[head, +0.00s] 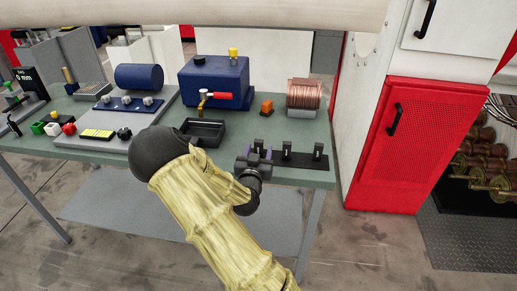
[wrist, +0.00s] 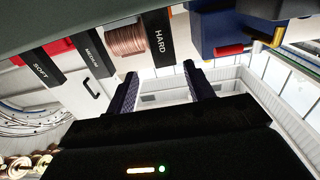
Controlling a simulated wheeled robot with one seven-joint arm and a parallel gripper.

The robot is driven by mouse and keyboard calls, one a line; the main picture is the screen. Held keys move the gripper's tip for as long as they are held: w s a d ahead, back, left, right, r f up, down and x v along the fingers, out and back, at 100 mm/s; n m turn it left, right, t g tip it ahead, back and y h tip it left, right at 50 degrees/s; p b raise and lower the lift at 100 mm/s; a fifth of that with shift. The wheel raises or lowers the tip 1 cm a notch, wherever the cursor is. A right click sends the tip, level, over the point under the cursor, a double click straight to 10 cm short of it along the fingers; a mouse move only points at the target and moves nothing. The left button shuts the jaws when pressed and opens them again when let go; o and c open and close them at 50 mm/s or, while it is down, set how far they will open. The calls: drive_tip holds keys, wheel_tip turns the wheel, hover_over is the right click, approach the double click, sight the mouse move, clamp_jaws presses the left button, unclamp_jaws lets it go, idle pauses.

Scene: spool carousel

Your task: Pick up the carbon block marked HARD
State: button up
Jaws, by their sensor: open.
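The carbon block marked HARD (wrist: 157,38) is black with white lettering. In the wrist view it appears ahead of my gripper (wrist: 163,75), lined up with the gap between the two fingertips. My gripper is open and the fingers do not visibly press on the block. In the head view my gripper (head: 258,156) is at the left end of a dark rack (head: 303,161), around or just in front of its leftmost block, which is partly hidden. The blocks marked MEDIUM (wrist: 94,55) and SOFT (wrist: 46,70) stand in the same row.
A copper wire spool (head: 304,94) stands behind the rack. The green table's (head: 318,179) front edge lies close before the rack.

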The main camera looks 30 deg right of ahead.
sight(258, 143)
drive_tip(key=shift+w+d+r, duration=0.15)
drive_tip(key=shift+w, duration=0.3)
drive_tip(key=p+x, duration=0.1)
drive_tip(key=x, duration=0.3)
drive_tip(key=shift+w+p, duration=0.3)
drive_tip(key=c, duration=1.1)
